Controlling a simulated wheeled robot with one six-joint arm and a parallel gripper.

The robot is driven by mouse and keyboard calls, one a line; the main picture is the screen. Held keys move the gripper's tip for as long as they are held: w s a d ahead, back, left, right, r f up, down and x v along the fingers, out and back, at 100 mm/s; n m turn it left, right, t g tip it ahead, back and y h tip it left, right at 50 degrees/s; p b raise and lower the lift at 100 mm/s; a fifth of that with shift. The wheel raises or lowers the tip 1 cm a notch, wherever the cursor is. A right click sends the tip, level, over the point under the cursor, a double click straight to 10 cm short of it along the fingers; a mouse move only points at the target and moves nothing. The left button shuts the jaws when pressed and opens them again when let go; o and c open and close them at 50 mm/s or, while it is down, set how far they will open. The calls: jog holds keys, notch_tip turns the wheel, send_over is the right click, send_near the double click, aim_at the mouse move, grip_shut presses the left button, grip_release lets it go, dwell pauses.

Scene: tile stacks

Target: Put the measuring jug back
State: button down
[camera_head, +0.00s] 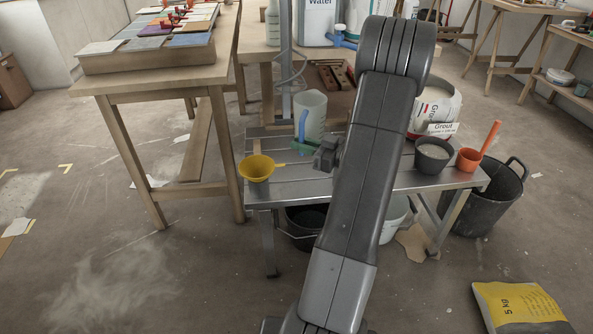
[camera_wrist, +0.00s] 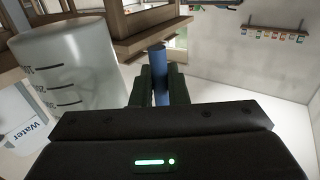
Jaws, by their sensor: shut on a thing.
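The measuring jug (camera_head: 312,112) is a translucent white vessel with a blue handle (camera_head: 302,124). It is upright over the back of the metal bench (camera_head: 285,183); I cannot tell whether its base touches the top. My gripper (camera_head: 300,143) has green fingers and reaches in from the right of the jug, low by the handle. In the wrist view the blue handle (camera_wrist: 160,75) stands between the two fingers (camera_wrist: 160,85), which are shut on it. The jug's body with dark scale marks (camera_wrist: 68,72) is at the left there.
A grout bucket (camera_head: 434,107), a dark bowl (camera_head: 432,160) and an orange scoop pot (camera_head: 469,160) are at the right. A water container (camera_head: 319,22) is behind. A wooden table (camera_head: 160,77) with tiles is at the left.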

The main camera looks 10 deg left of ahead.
notch_tip(320, 180, down, 13)
jog(key=b, duration=0.4)
jog(key=a, duration=0.1)
jog(key=a+b, duration=0.1)
jog(key=w+a+f+b, duration=0.1)
jog(key=a, duration=0.1)
jog(key=shift+d+f, duration=0.1)
jog(key=shift+f+b, duration=0.1)
jog(key=shift+b, duration=0.25)
jog(key=shift+f, duration=0.15)
jog(key=c, duration=1.4)
grip_release()
jog(key=shift+c, duration=0.2)
